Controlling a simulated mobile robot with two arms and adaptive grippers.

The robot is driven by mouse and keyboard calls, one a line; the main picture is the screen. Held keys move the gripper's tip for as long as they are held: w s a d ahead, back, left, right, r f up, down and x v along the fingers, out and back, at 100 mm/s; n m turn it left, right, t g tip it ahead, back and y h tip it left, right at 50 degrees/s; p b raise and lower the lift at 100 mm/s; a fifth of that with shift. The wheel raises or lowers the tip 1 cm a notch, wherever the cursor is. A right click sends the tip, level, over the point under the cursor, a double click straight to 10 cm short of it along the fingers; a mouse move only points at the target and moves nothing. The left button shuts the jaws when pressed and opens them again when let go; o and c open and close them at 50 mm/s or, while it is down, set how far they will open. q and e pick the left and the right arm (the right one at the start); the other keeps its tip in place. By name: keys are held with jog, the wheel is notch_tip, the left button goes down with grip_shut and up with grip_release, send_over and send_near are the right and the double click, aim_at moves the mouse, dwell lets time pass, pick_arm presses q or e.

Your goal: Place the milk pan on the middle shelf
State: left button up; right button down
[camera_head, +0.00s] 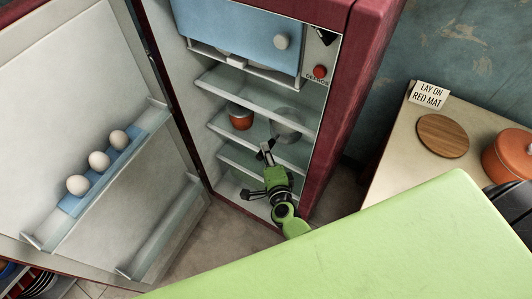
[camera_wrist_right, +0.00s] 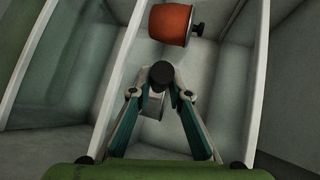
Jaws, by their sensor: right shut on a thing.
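The grey milk pan (camera_head: 287,122) is inside the open fridge at the right, level with the space above the middle shelf (camera_head: 258,144). I cannot tell whether it rests on that shelf. My right gripper (camera_head: 266,152) reaches in from the front, just below and left of the pan. In the right wrist view, my right gripper (camera_wrist_right: 160,95) is shut on a dark-ended part, apparently the pan's handle (camera_wrist_right: 161,74). Most of the pan's body is hidden there. My left gripper is not in view.
An orange pot (camera_head: 240,117) stands left of the pan; it also shows in the wrist view (camera_wrist_right: 170,25). The upper shelf (camera_head: 255,101) is close above. The open door (camera_head: 70,110) holds eggs. A counter (camera_head: 395,150) stands right of the fridge.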

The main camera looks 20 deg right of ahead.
jog(key=c, duration=1.9)
grip_release()
jog(key=shift+f, duration=0.15)
jog(key=shift+r, duration=0.2)
jog(key=v, duration=1.2)
jog(key=shift+s, duration=0.1)
